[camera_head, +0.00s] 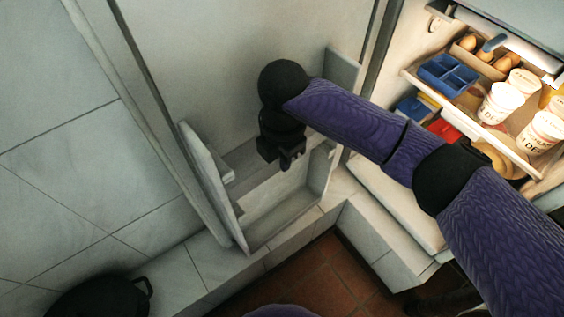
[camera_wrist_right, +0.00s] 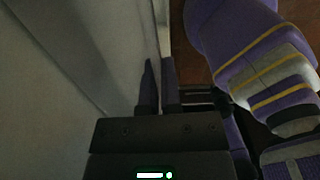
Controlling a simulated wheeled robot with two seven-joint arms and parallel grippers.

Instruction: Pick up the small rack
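A pale open-topped door rack (camera_head: 290,215) sits on the inner side of the open fridge door; I take it to be the small rack, but cannot be sure. Its side walls and long front panel show in the head view. My right gripper (camera_head: 291,162) points down over the rack, and its arm hides part of the door behind. In the right wrist view my right gripper (camera_wrist_right: 159,88) has its two dark fingers a narrow gap apart, with a pale strip showing between them. I see no object clearly held. My left gripper is not in view.
The lit fridge stands at the right, with a blue divided tray (camera_head: 447,75), eggs (camera_head: 467,42) and white tubs (camera_head: 500,102) on its shelf. A black pot (camera_head: 98,296) is at the lower left. Brown tiled floor (camera_head: 335,270) shows at the bottom.

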